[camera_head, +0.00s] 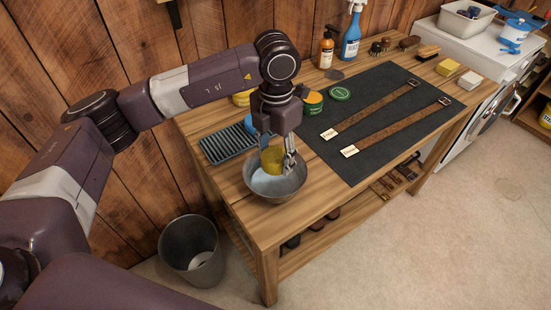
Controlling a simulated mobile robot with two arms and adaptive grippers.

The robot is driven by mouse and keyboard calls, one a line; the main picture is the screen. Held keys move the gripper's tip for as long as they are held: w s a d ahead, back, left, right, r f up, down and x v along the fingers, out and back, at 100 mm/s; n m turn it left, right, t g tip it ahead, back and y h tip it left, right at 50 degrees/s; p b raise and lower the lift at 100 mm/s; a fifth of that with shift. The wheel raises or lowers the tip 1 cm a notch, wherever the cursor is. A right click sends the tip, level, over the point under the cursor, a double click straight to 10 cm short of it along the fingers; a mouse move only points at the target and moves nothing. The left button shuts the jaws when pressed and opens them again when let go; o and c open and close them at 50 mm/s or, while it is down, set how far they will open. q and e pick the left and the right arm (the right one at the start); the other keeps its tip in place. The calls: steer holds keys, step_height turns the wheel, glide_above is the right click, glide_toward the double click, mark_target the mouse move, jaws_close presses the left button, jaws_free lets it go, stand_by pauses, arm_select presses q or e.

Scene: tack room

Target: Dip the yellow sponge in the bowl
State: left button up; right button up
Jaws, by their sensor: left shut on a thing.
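My left gripper (279,152) reaches down over the metal bowl (275,188) near the front left corner of the wooden table. It is shut on a yellow sponge (272,160), which is at the bowl's opening. Pale liquid shows in the bowl around and below the sponge. I cannot tell how deep the sponge's lower edge sits in the liquid. Another yellow block (448,67) lies at the table's right end beside a white block (470,80). My right gripper is not in view.
A dark ribbed tray (226,145) lies left of the bowl. Round tins (313,102) stand behind the gripper. A dark mat (375,150) with two leather straps covers the table's middle. Bottles (350,35) and brushes stand at the back. A metal bin (190,250) stands on the floor.

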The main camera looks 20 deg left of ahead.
arm_select(q)
steer(key=shift+r+p, duration=1.7)
steer(key=shift+r, duration=2.05)
